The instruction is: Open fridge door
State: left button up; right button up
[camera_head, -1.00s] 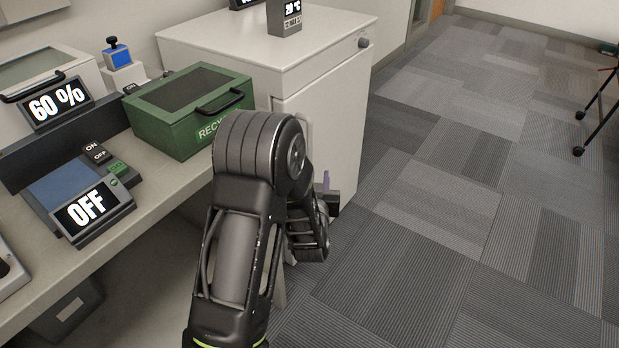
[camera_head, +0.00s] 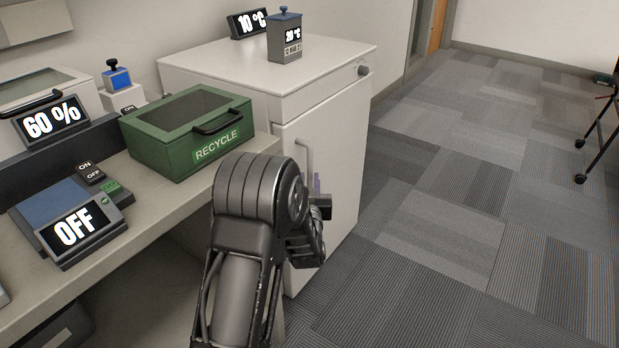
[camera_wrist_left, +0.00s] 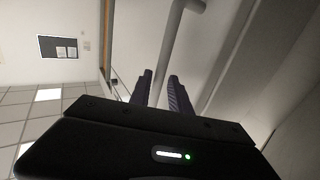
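The fridge is a white cabinet (camera_head: 345,165) beside the desk, its door closed. Its upright bar handle (camera_head: 308,158) is on the left side of the door, the lower part hidden by my arm. My left gripper (camera_head: 318,187) is at the door front near the lower part of the handle, mostly hidden by its own wrist. In the left wrist view, the two dark fingers (camera_wrist_left: 160,78) are apart, and the handle bar (camera_wrist_left: 172,40) runs down toward the gap between them. Whether it lies between the fingers or just beyond is unclear. My right gripper is in neither view.
A green recycle box (camera_head: 185,135) stands on the desk left of the fridge. A grey canister (camera_head: 286,45) and a temperature display (camera_head: 246,23) stand on the fridge top. Carpeted floor (camera_head: 450,215) right of the fridge is clear; a black-legged stand (camera_head: 592,150) is at far right.

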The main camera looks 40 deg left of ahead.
pick_arm(q)
jog(key=shift+x, duration=1.45)
jog(key=shift+c, duration=0.5)
grip_shut()
